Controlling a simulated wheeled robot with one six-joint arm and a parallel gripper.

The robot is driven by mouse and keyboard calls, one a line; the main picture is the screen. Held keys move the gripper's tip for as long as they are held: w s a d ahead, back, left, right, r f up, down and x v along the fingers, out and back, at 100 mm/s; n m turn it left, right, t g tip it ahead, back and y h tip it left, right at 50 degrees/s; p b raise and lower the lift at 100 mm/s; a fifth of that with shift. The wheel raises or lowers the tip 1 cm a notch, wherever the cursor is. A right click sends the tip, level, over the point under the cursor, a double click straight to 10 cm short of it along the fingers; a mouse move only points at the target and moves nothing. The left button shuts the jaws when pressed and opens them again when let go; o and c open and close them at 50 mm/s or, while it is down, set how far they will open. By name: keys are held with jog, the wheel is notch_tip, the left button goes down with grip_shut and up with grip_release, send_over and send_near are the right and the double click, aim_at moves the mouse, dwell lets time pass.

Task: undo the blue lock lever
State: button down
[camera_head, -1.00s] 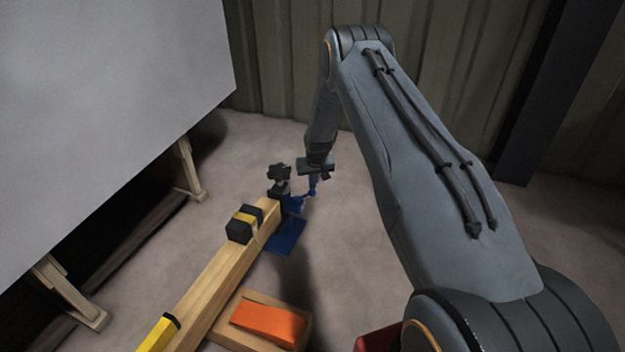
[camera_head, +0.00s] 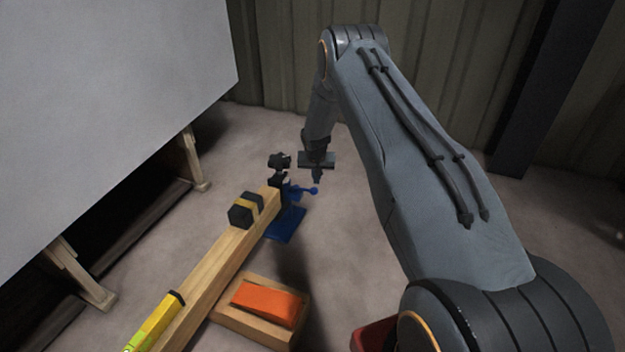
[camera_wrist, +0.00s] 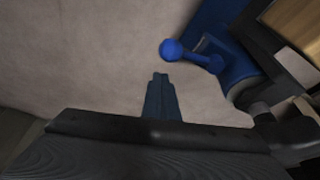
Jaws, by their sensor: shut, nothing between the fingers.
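The blue lock lever (camera_head: 304,191) sticks out to the right from a blue stand at the far end of a wooden beam. It ends in a round blue ball knob, which also shows in the wrist view (camera_wrist: 172,50). My gripper (camera_head: 317,178) is shut and empty, pointing down just above and beside the knob. In the wrist view the closed fingertips (camera_wrist: 160,78) are a little below the knob, with floor showing between them. A black star-shaped handle (camera_head: 279,160) stands above the stand, left of my gripper.
The wooden beam (camera_head: 225,262) carries a black and yellow block (camera_head: 246,209) and a yellow level (camera_head: 156,322). An orange piece (camera_head: 268,303) lies in a wooden box (camera_head: 240,324). A large grey panel (camera_head: 100,110) stands at left. Floor right of the lever is clear.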

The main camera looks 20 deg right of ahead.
jog(key=shift+s+d, duration=0.1)
jog(key=shift+d, duration=0.15)
jog(key=shift+s+d+p, duration=0.3)
jog(key=shift+d, duration=0.25)
jog(key=shift+r, duration=0.1)
jog(key=s+a+r+p, duration=0.1)
jog(key=a+r+p, duration=0.2)
jog(key=r+p, duration=0.3)
jog(key=v, duration=0.3)
jog(key=shift+w+r, duration=0.2)
jog(key=shift+w, duration=0.05)
jog(key=shift+d, duration=0.1)
